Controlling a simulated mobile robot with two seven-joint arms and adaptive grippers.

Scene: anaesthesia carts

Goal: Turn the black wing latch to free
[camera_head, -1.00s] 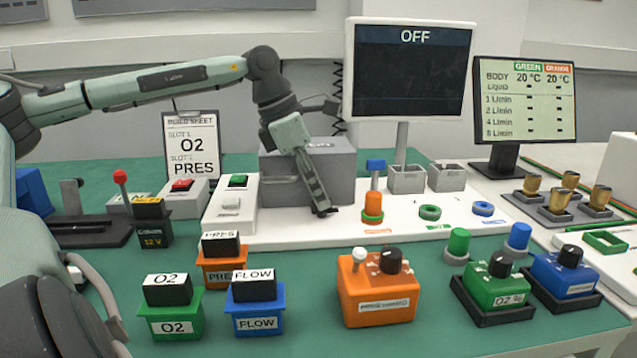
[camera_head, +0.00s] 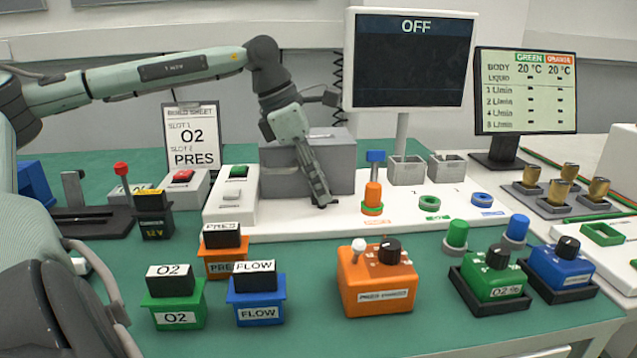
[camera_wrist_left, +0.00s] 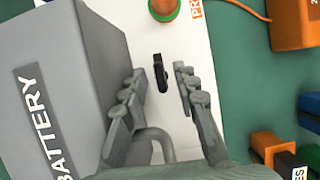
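The black wing latch (camera_wrist_left: 160,72) stands on the white panel (camera_wrist_left: 195,35) beside the grey battery box in the left wrist view. My left gripper (camera_wrist_left: 159,70) is open, with one finger on each side of the latch and a visible gap to each. In the head view my left gripper (camera_head: 324,203) points down at the front right of the grey battery box (camera_head: 345,170). The latch cannot be made out there behind the fingers. My right gripper is not in view.
An orange cylinder (camera_head: 372,195) stands on the panel just right of the gripper. A screen reading OFF (camera_head: 410,62) rises behind it. An orange module (camera_head: 377,282) and several labelled blocks, such as the green O2 block (camera_head: 175,308), stand in front on the green table.

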